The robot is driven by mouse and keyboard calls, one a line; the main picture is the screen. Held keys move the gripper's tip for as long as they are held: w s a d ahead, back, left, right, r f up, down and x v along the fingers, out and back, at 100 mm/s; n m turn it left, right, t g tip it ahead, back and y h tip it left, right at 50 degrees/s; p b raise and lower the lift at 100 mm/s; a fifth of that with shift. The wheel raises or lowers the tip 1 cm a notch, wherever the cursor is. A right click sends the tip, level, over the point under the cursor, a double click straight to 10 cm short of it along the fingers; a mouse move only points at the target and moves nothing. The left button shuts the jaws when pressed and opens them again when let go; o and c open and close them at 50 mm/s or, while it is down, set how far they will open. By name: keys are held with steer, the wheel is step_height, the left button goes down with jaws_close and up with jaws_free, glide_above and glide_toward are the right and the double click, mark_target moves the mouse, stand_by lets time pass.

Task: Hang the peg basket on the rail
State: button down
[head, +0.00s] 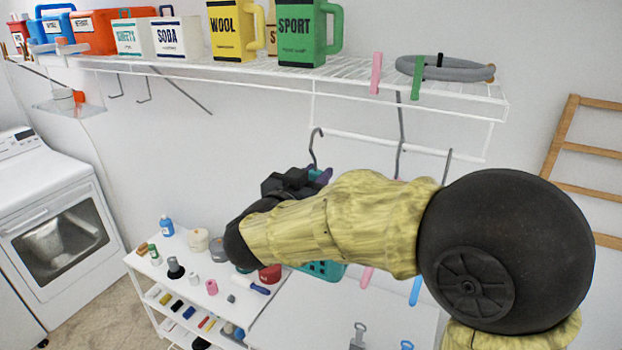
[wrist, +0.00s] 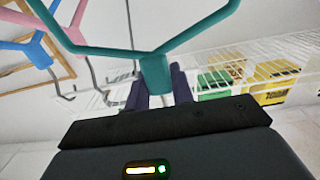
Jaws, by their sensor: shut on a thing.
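The teal peg basket (head: 325,271) shows below my arm in the head view, mostly hidden by it. In the wrist view its teal forked frame (wrist: 155,72) is held between the dark purple fingers of my gripper (wrist: 160,85). In the head view my gripper (head: 318,177) is shut on the teal frame under the shelf. A grey hook (head: 316,150) rises just above my gripper, near the left end of the white rail (head: 405,148). I cannot tell whether this hook touches the rail.
A pink hanger (wrist: 17,18) and a blue hanger (wrist: 30,48) hang by grey hooks beside the basket. A white wire shelf (head: 340,80) with detergent jugs is above. A white cart (head: 190,265) with bottles stands below left. A wooden ladder (head: 560,150) is at right.

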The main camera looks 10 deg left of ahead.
steer(key=w+d+f+b, duration=0.1)
steer(key=w+d+f, duration=0.1)
steer(key=w, duration=0.7)
steer(key=shift+d+f, duration=0.4)
steer(key=shift+d, duration=0.25)
stand_by(0.5)
steer(key=c, duration=1.1)
jaws_free()
steer(key=b+v, duration=0.6)
steer(key=v, duration=1.1)
steer(key=shift+s+b, duration=0.15)
steer(key=shift+b, duration=0.2)
